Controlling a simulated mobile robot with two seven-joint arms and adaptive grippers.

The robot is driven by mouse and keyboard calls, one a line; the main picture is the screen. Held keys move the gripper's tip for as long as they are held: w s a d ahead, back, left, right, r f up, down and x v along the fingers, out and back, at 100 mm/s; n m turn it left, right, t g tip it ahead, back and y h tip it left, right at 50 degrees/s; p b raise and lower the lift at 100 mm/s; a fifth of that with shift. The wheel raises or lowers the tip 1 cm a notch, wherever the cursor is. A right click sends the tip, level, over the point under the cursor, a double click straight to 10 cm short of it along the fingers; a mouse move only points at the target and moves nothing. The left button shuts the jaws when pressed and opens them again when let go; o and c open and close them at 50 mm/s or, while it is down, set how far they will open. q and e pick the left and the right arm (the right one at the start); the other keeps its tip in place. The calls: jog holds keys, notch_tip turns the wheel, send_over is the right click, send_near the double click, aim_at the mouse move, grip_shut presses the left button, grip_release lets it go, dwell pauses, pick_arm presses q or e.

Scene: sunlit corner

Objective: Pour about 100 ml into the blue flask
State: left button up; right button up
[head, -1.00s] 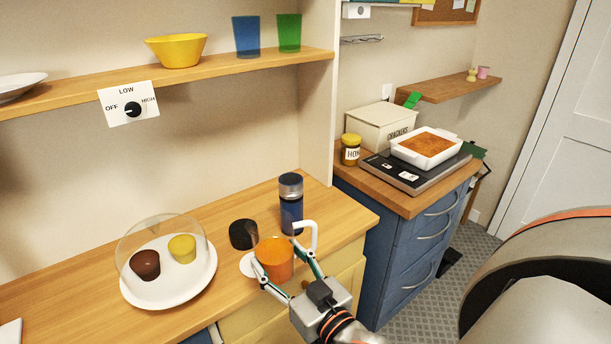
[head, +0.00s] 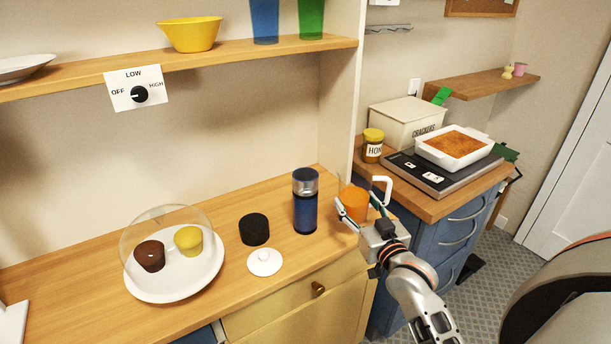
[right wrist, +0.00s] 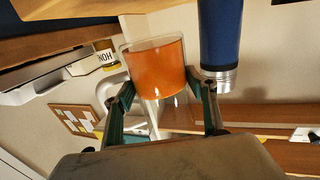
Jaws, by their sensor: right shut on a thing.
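The blue flask (head: 305,212) stands upright on the wooden counter; its silver neck shows, and it hangs inverted in the right wrist view (right wrist: 220,35). A clear jug of orange liquid (head: 353,203), with a white handle (head: 388,184), is just right of the flask, about upright. My right gripper (head: 362,210) is shut around this jug, with a finger on each side in the right wrist view (right wrist: 165,100). The jug and flask look apart. The gripper hides the jug's base in the head view. My left gripper is not in view.
A black cap (head: 254,229) and a white lid (head: 265,262) lie left of the flask. A domed plate (head: 173,285) with two cupcakes stands farther left. The cabinet wall (head: 341,110) rises behind the flask and jug. A shelf (head: 90,84) runs above the counter.

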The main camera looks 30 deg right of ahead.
aim_at(358, 168)
jog(key=shift+w+d+r+m+h, duration=0.15)
jog(key=shift+w+d, duration=0.05)
jog(key=shift+d, duration=0.4)
jog(key=shift+w+d+r+m+h, duration=0.15)
jog(key=shift+d, duration=0.4)
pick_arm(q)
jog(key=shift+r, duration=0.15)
pick_arm(e)
jog(key=shift+r, duration=0.15)
